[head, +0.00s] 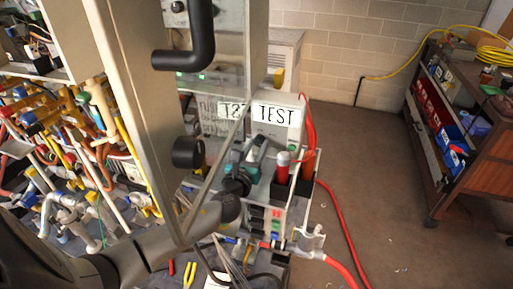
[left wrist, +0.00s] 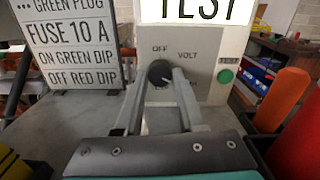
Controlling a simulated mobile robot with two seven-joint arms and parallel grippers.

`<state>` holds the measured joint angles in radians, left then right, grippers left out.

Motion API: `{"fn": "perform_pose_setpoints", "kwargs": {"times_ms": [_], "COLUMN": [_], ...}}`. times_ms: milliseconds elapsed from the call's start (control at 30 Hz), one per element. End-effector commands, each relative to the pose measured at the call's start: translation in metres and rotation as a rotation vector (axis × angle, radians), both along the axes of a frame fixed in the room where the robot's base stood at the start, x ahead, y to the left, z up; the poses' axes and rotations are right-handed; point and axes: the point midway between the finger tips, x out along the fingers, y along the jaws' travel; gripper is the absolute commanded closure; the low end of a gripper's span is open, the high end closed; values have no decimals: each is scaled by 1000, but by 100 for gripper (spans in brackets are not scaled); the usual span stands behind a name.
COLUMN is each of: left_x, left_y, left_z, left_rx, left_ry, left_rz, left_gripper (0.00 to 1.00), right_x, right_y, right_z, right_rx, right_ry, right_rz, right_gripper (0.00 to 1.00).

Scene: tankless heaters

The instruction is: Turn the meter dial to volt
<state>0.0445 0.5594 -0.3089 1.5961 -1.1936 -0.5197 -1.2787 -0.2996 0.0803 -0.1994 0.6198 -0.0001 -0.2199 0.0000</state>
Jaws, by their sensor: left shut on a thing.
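The meter is a grey panel (left wrist: 205,68) under a white TEST sign (head: 270,114). Its round black dial (left wrist: 159,73) sits in the middle of the left wrist view. OFF is printed above it and VOLT to its upper right; another label at its lower right is partly covered by a finger. My left gripper (left wrist: 160,82) is shut on the dial, one finger on each side. A small pale mark shows low on the dial's right side, but its exact setting is hard to read. In the head view my left gripper (head: 258,150) reaches the meter's front. My right gripper is not in view.
A green TEST button (left wrist: 225,76) is right of the dial. Red and orange probe handles (left wrist: 283,98) stand in black holders at right. An instruction sign (left wrist: 70,48) stands at left. Floor at right is largely clear.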

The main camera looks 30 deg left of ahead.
Motion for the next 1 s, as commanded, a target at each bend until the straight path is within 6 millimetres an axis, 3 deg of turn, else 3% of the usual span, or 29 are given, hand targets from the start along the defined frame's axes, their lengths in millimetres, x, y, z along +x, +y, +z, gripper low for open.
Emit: {"fn": "perform_pose_setpoints", "kwargs": {"times_ms": [1000], "left_x": [0], "left_y": [-1], "left_z": [1], "left_rx": [-814], "left_ry": [-198], "left_rz": [1], "left_gripper": [100], "right_x": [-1], "right_y": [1], "right_z": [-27], "right_rx": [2], "right_ry": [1], "right_rz": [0], "right_gripper": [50]}}
